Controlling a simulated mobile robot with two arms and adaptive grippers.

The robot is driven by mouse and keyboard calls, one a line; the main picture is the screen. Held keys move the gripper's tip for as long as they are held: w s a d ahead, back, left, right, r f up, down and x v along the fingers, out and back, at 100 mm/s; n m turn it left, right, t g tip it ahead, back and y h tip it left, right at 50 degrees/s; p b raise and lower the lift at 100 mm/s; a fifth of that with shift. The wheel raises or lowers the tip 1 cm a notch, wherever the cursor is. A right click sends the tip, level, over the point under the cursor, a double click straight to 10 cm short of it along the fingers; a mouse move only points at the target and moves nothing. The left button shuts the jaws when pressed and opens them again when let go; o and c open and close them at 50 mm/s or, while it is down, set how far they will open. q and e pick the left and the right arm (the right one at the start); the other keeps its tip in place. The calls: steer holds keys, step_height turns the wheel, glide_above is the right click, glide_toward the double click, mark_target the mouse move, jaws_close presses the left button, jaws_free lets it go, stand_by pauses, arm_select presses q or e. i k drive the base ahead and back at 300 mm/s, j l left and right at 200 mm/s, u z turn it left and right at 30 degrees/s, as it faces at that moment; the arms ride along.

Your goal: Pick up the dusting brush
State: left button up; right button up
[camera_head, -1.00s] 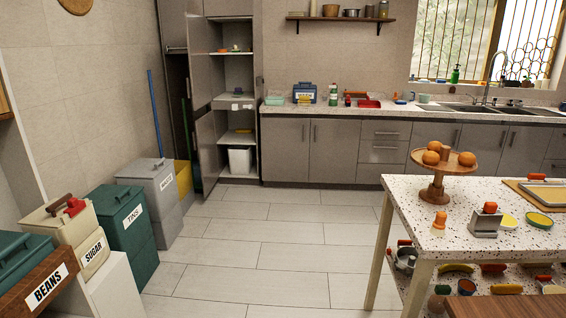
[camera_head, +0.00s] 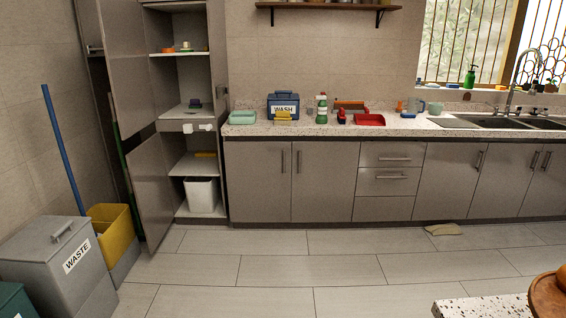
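I cannot surely make out the dusting brush. Several small cleaning items stand on the back counter (camera_head: 330,128). Among them are a yellow brush-like item (camera_head: 283,116) in front of a blue box (camera_head: 283,101) labelled WASH, and a red tray or dustpan (camera_head: 369,120). A dark red item (camera_head: 341,117) stands just left of the red tray. A long orange-brown item (camera_head: 350,105) is behind them. They are too small to tell exactly. Neither of my grippers is in view.
A tall cabinet (camera_head: 180,135) stands open at left, its doors jutting out. A grey WASTE bin (camera_head: 60,265) and yellow bucket (camera_head: 115,233) are by the left wall. A speckled table corner (camera_head: 480,307) is at lower right. A cloth (camera_head: 443,229) lies on the otherwise clear middle floor.

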mark_target(282, 118)
steer(key=i, duration=2.6)
